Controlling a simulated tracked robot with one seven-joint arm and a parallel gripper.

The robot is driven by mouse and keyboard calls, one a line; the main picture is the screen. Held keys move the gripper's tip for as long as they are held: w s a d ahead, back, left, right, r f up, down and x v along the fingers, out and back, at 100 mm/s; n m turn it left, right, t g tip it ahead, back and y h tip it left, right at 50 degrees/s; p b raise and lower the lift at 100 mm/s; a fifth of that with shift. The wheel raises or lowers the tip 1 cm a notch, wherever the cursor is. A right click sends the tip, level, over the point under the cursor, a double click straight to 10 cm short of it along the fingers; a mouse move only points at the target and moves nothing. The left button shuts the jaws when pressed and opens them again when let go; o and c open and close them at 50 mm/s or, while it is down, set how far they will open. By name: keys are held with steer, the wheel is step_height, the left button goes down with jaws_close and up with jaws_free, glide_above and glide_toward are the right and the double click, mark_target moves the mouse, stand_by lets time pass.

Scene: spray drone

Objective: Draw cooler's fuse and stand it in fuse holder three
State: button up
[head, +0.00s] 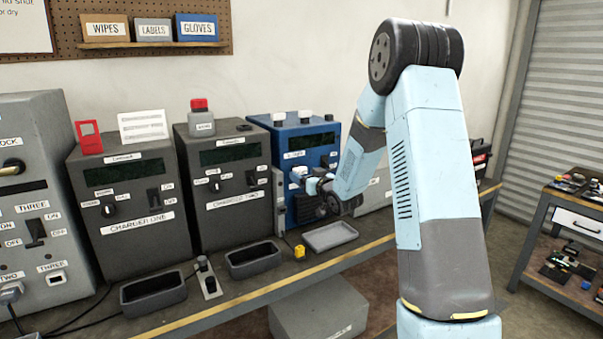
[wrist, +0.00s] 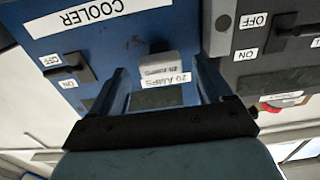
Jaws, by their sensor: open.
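The cooler is a blue box (head: 322,138) on the bench, and its COOLER label shows in the wrist view (wrist: 88,17). The cooler's fuse (wrist: 168,66), a grey block with a 20 AMPS label, sits on its front face. My gripper (wrist: 163,76) is open, one finger on each side of the fuse; I cannot tell whether they touch it. In the head view my gripper (head: 318,190) is at the cooler's front, and the fuse is hard to make out there. I cannot clearly identify fuse holder three.
Charger one (head: 122,190) and charger two (head: 227,178) stand left of the cooler. A grey cabinet (head: 68,210) with THREE labels is at far left. Dark bins (head: 128,304), a pale tray (head: 312,247) and a small yellow item (head: 299,252) lie along the bench front.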

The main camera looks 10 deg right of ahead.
steer(key=shift+x, duration=1.05)
steer(key=shift+c, duration=0.3)
steer(key=c, duration=1.4)
steer(key=shift+o, duration=0.2)
steer(key=shift+v, duration=3)
